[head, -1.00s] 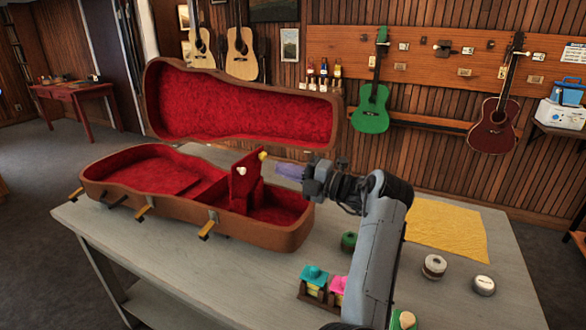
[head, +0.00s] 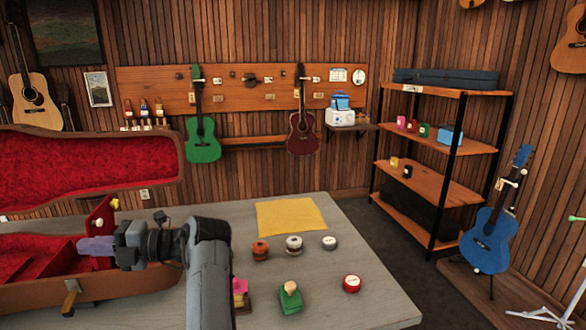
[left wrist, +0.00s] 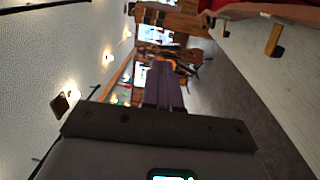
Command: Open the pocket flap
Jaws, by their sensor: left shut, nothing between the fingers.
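The brown guitar case (head: 130,284) lies open on the table, its red-lined lid (head: 90,170) raised behind it. The red pocket flap (head: 104,211) stands upright above the inner compartment and carries small pale knobs. My left gripper (head: 96,246) has its purple fingers shut and empty, pointing left, in front of the flap's lower part in the picture. I cannot tell whether they touch it. The closed fingers also show in the left wrist view (left wrist: 164,85), with the case edge and a latch (left wrist: 273,40) at upper right. My right gripper is not in view.
On the grey table (head: 330,285) are a yellow cloth (head: 290,215), several small round tins (head: 294,245) and a green block (head: 290,298). A green ukulele (head: 203,140) hangs behind. Shelves (head: 430,185) and a blue guitar (head: 490,235) stand at right.

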